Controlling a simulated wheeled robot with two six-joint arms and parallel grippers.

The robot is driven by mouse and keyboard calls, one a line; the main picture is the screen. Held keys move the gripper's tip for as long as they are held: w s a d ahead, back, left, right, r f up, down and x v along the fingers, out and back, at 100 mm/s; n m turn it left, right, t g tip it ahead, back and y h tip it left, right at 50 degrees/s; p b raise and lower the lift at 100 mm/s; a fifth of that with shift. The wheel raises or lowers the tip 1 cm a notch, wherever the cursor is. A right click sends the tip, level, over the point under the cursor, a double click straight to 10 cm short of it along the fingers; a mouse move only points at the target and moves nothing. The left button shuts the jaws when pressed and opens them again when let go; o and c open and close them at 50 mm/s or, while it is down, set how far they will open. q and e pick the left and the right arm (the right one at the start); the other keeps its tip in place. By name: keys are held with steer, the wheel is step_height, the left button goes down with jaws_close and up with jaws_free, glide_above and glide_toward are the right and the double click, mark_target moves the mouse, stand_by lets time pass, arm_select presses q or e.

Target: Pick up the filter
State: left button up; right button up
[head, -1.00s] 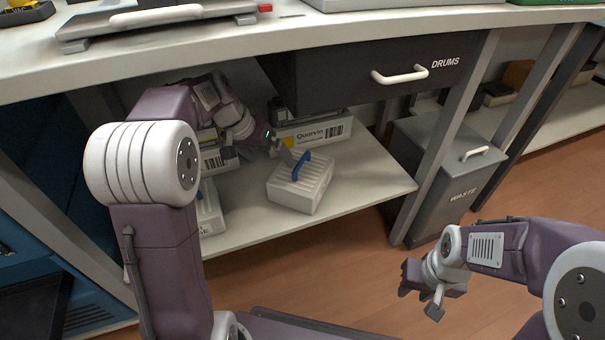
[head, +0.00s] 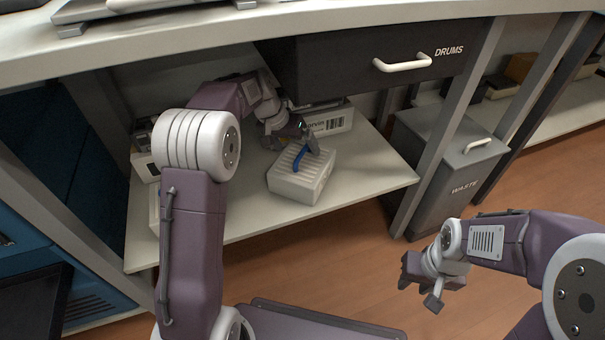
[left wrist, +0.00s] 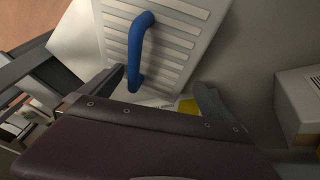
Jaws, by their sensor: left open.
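The filter (head: 308,184) is a white ribbed block with a blue handle (head: 300,157) on top, lying on the shelf under the counter. In the left wrist view the filter (left wrist: 180,45) and its blue handle (left wrist: 138,45) show close up. My left gripper (head: 303,138) is at the handle's far end, open. In the left wrist view its fingers (left wrist: 155,95) stand apart, with the handle's near end between them, closer to the left finger. My right gripper (head: 430,280) hangs empty over the floor at the right; its jaw gap is unclear.
A white carton (head: 330,122) stands behind the filter. The DRUMS drawer (head: 395,45) overhangs the shelf (head: 370,185). A grey WASTE bin (head: 450,165) stands to the right. The shelf right of the filter is clear.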

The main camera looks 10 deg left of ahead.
arm_select(q)
steer(key=c, duration=2.1)
steer(key=shift+c, duration=0.2)
arm_select(e)
steer(key=shift+r, duration=0.15)
